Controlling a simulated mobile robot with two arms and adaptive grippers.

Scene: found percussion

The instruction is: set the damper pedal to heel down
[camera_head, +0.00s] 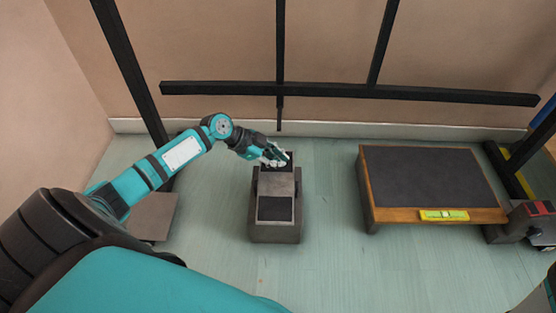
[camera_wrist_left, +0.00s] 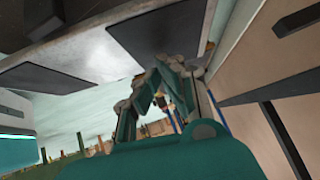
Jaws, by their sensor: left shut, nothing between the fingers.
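The damper pedal (camera_head: 277,184) is a grey rocking plate with a dark pad at each end, on a grey block base (camera_head: 274,236) on the floor. The near pad (camera_head: 275,209) is in full view; the far pad is partly covered by my left gripper (camera_head: 276,157). I cannot tell for sure which end sits lower. My left gripper is shut and empty at the far pad. In the left wrist view its fingertips (camera_wrist_left: 158,76) are close to the edge of one dark pad (camera_wrist_left: 160,32); contact is unclear.
A low platform (camera_head: 425,175) with a dark top and a wooden edge stands to the right, with a yellow-green level (camera_head: 444,215) on its front. A black frame (camera_head: 350,91) stands behind, along the wall. A grey box (camera_head: 152,216) is at left. Floor between pedal and platform is clear.

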